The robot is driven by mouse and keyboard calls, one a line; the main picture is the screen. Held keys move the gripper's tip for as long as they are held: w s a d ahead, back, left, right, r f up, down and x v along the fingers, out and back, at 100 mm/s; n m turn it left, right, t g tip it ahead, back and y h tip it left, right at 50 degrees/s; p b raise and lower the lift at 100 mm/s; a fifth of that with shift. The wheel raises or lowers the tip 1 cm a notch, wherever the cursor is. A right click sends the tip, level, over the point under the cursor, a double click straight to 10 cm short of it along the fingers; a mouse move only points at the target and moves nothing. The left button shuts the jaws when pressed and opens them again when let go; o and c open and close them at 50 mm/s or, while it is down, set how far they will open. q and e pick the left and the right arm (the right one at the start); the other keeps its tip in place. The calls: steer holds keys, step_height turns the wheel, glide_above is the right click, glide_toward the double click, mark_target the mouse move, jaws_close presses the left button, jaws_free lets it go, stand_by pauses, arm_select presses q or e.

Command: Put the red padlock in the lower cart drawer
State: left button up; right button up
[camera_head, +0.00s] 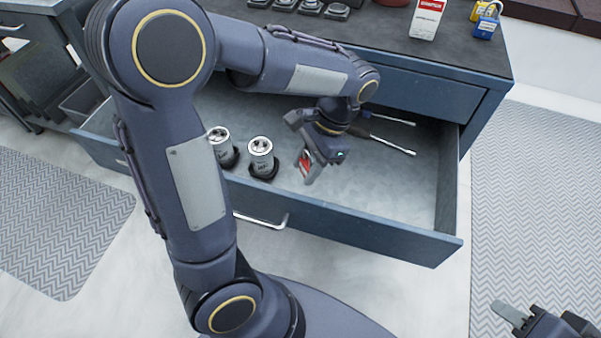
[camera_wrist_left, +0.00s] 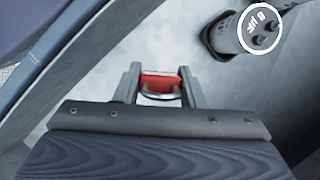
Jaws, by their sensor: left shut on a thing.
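The red padlock (camera_head: 304,163) is held in my left gripper (camera_head: 309,171), inside the walls of the open lower cart drawer (camera_head: 400,236). In the left wrist view the padlock (camera_wrist_left: 160,83) sits between the two fingers (camera_wrist_left: 160,88), with its metal shackle towards the palm. The left gripper is shut on it. Whether the padlock touches the drawer floor I cannot tell. My right gripper (camera_head: 545,322) is partly cut off at the lower right corner, away from the cart.
Two silver cylinders (camera_head: 261,157) in dark holders stand left of the left gripper. Screwdrivers (camera_head: 385,141) lie behind it at right. The drawer floor to the right is clear.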

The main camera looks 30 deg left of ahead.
mark_target(306, 191)
arm_select(q)
steer(key=shift+f+b, duration=1.1)
steer(key=shift+f, duration=2.05)
steer(key=shift+f, duration=0.2)
steer(key=o, duration=1)
steer(key=shift+o, duration=0.2)
steer(key=shift+r, duration=0.15)
steer(key=shift+w+r, duration=0.1)
steer(key=shift+r, duration=0.3)
steer(key=p+v, duration=0.5)
steer(key=v, duration=0.6)
steer(key=shift+d+r, duration=0.1)
steer(key=shift+r, duration=0.05)
